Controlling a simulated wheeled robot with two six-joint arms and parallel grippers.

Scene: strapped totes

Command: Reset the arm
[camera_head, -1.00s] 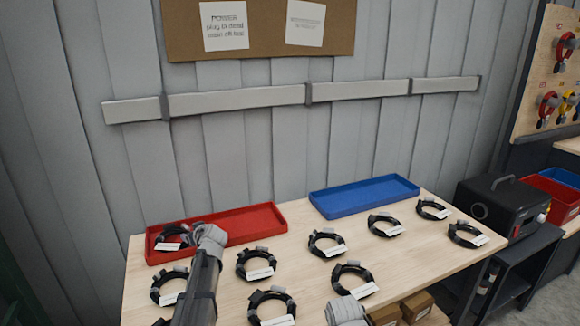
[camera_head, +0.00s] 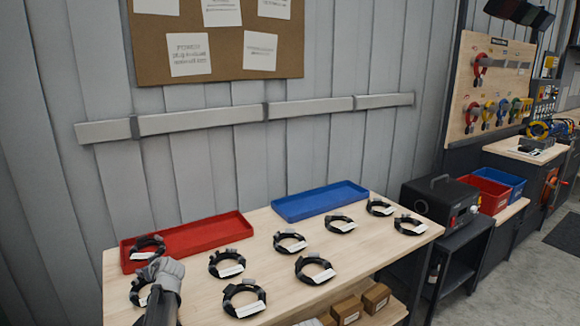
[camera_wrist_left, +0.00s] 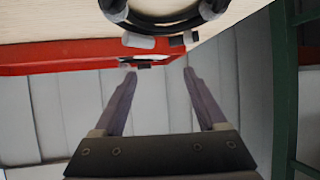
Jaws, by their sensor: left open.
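My left gripper (camera_head: 163,270) comes in at the lower left of the head view, above the table's left end near the front of the red tray. The left wrist view shows its two fingers (camera_wrist_left: 157,73) spread apart with nothing between them. One coiled black cable (camera_head: 149,243) with a white tag lies in the red tray (camera_head: 205,238). Another coil (camera_head: 136,292) lies partly hidden behind my left gripper. In the left wrist view a coil (camera_wrist_left: 165,24) shows at the top, beyond the fingertips, beside the red tray's edge (camera_wrist_left: 60,57). My right gripper is not visible.
Several tagged coils, such as one at the front (camera_head: 243,313), lie across the wooden table (camera_head: 350,265). An empty blue tray (camera_head: 320,200) stands at the back. Cardboard boxes (camera_head: 347,309) sit below the front edge. A black machine (camera_head: 440,200) stands at right.

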